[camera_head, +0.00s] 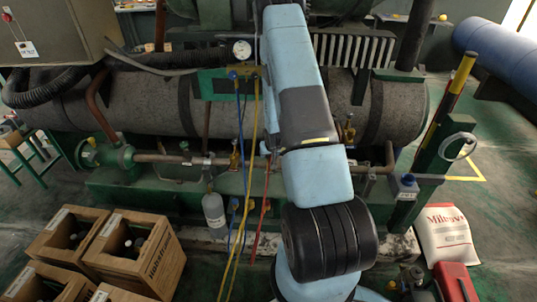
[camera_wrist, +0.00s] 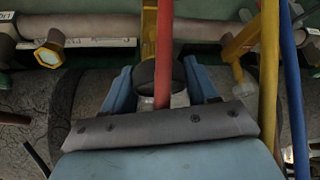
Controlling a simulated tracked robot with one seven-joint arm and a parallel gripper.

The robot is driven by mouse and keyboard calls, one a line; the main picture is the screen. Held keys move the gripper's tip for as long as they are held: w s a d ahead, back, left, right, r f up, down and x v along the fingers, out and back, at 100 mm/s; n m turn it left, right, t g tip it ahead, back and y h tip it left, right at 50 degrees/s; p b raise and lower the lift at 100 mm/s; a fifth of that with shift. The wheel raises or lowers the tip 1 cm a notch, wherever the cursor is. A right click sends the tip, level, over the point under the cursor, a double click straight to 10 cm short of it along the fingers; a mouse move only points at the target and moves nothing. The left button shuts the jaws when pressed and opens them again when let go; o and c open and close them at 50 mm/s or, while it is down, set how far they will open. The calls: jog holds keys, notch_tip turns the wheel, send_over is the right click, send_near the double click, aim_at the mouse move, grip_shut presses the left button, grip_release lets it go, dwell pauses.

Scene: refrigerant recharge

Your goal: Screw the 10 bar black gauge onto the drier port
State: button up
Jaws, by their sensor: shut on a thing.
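My gripper (camera_wrist: 160,88) shows in the wrist view, with its two blue fingers on either side of a dark, round-rimmed thing with a pale metal lower part. This looks like the black gauge (camera_wrist: 158,72); its dial and range marking cannot be read. A red hose (camera_wrist: 164,40) passes in front of it and hides its middle. In the head view my arm hides the gripper and the held gauge. A pale pipe (camera_wrist: 110,24) runs across beyond the fingers. I cannot make out the drier port for certain in either view.
Blue and yellow hoses (camera_head: 240,140) hang from a manifold with a white-faced gauge (camera_head: 242,50). In the wrist view a yellow hose (camera_wrist: 269,80) and a blue hose (camera_wrist: 293,90) stand close at right. A brass-ringed fitting (camera_wrist: 49,50) is at left.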

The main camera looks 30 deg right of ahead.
jog(key=shift+f, duration=1)
dwell(0.8)
